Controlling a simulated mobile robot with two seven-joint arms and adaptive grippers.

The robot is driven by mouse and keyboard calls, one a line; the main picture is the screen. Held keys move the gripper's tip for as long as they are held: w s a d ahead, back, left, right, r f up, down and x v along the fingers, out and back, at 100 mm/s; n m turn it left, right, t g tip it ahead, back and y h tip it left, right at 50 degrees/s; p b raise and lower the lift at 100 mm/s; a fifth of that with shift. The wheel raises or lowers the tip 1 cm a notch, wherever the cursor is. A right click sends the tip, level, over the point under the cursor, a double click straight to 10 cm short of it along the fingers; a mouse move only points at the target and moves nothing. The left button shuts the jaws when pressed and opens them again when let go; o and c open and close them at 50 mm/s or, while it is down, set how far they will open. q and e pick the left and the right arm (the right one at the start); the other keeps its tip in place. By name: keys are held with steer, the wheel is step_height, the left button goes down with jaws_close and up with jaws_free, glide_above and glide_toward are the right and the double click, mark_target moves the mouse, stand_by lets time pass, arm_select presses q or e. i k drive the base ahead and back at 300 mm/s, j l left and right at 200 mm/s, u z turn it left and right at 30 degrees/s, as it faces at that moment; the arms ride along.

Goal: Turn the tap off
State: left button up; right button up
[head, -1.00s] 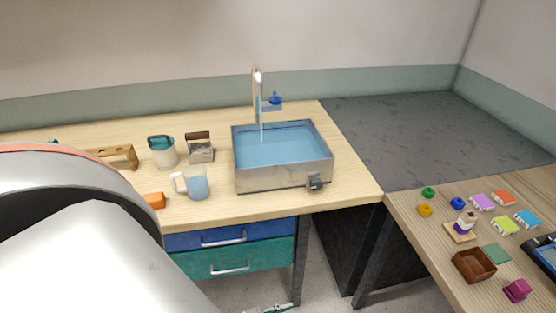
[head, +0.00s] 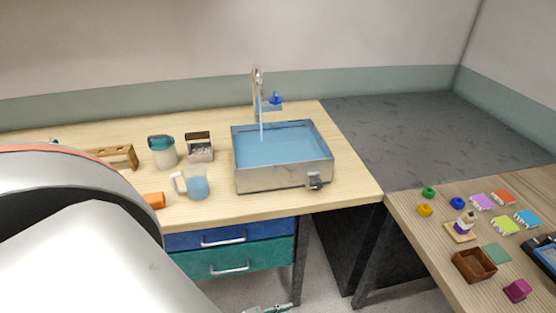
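The metal tap (head: 257,88) stands at the back of the sink on the wooden counter. Its small blue handle (head: 275,98) sticks out to the right of the post. A thin pale-blue stream (head: 261,128) falls from the tap into the steel sink basin (head: 285,179), which holds blue water. A large white and grey link of my arm fills the lower left. I cannot make out either gripper's fingers; a small pale piece at the bottom edge is too cut off to identify. Nothing of mine touches the tap.
Left of the sink stand a clear jug (head: 195,184), a teal-topped container (head: 162,152), a metal caddy (head: 199,147), a wooden rack (head: 122,156) and an orange block (head: 154,201). The right table holds a brown box (head: 474,265) and several small coloured pieces. The counter right of the sink is clear.

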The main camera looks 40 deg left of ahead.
mark_target(276, 99)
steer(key=u, duration=1.4)
steer(key=i+z, duration=0.25)
steer(key=z, duration=0.2)
